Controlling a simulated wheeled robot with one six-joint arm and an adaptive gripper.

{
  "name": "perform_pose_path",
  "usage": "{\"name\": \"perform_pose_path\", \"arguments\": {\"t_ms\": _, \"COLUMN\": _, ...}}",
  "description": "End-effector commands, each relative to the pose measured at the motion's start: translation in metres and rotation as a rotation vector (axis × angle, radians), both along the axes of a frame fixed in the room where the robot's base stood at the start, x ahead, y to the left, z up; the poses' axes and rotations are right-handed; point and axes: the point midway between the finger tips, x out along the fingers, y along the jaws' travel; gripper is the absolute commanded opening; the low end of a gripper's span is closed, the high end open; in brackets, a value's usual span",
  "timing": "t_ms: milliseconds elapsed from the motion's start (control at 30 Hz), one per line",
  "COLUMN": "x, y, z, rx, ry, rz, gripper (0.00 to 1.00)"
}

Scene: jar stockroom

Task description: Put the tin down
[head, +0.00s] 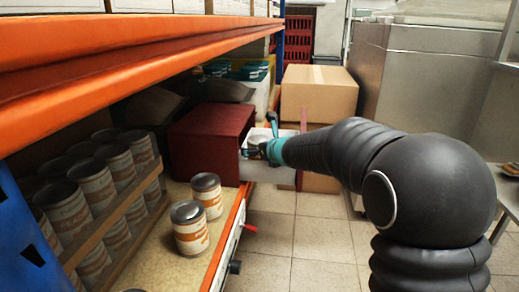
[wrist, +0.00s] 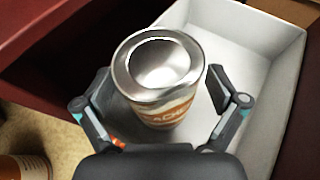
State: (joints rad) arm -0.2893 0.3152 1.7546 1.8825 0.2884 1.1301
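A tin (wrist: 160,75) with a bare metal lid and an orange-and-white label stands inside a white-lined drawer (wrist: 275,30) in the wrist view. My gripper (wrist: 165,88) has its two fingers on either side of the tin, with a visible gap between each finger and the tin's body. In the head view my gripper (head: 262,150) reaches over the open drawer (head: 270,172), which sticks out to the right of a dark red cabinet (head: 205,145). The tin is mostly hidden there by the gripper and the drawer walls.
Two loose tins, one nearer (head: 190,230) and one behind it (head: 207,195), stand on the shelf board before the cabinet. A wooden rack (head: 130,205) with several tins is at left. An orange beam (head: 120,60) runs overhead. Cardboard boxes (head: 318,92) stand behind. The tiled floor (head: 310,240) is clear.

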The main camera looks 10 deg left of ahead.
Motion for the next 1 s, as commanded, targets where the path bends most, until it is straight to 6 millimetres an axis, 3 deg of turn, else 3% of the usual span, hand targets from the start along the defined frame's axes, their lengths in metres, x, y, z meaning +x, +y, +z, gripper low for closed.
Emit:
{"name": "perform_pose_path", "arguments": {"t_ms": 400, "x": -0.001, "y": -0.001, "z": 0.005, "rx": 0.001, "ry": -0.001, "rz": 0.000, "gripper": 1.00}}
{"name": "perform_pose_path", "arguments": {"t_ms": 800, "x": -0.045, "y": -0.030, "z": 0.026, "rx": -0.001, "ry": -0.002, "rz": -0.001, "gripper": 1.00}}
{"name": "perform_pose_path", "arguments": {"t_ms": 1000, "x": -0.056, "y": -0.038, "z": 0.031, "rx": 0.000, "ry": 0.000, "rz": 0.000, "gripper": 1.00}}
